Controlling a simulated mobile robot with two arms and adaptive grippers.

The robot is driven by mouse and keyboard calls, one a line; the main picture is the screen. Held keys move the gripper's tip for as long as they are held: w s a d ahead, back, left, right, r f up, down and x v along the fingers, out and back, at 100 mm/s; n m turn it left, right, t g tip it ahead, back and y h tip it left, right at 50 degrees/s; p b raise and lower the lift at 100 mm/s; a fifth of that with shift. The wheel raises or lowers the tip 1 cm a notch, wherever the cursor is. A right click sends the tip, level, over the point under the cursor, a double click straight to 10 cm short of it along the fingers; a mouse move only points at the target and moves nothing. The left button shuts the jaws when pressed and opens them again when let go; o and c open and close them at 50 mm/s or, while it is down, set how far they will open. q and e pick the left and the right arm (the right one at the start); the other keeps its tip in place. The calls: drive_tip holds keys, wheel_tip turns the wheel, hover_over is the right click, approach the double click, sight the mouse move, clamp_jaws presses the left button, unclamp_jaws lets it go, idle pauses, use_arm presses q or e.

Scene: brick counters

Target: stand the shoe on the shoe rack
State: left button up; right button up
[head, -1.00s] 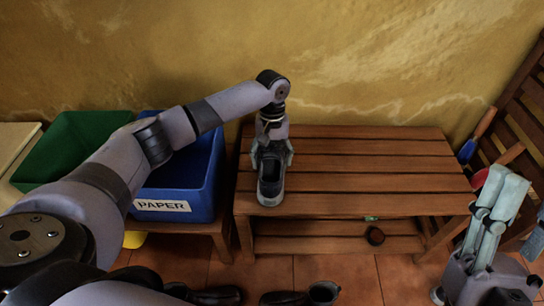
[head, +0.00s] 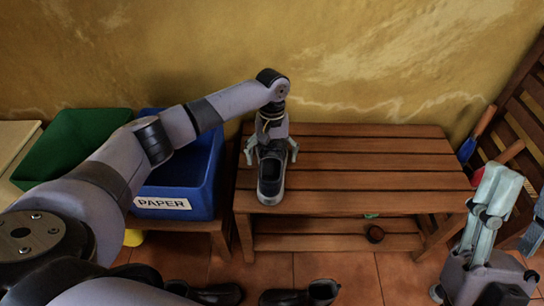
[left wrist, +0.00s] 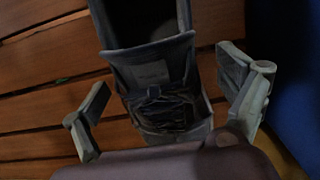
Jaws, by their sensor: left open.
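The dark shoe (head: 270,178) with a pale sole stands upright on the slatted top of the wooden shoe rack (head: 380,170), near its left end. My left gripper (head: 270,152) is open, with one finger on each side of the shoe and a gap to it. In the left wrist view the shoe (left wrist: 160,85) lies between the spread fingers of the left gripper (left wrist: 165,105).
A blue bin (head: 180,180) marked PAPER stands just left of the rack, with a green bin (head: 70,148) beyond it. Dark shoes (head: 300,295) stand on the tiled floor in front. The rack top right of the shoe is clear.

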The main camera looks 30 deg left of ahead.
use_arm(q)
wheel_tip(320, 180, up, 12)
drive_tip(key=w, duration=0.1)
drive_tip(key=shift+w+a+f, duration=0.2)
drive_tip(key=shift+w+a, duration=0.15)
drive_tip(key=shift+a, duration=0.05)
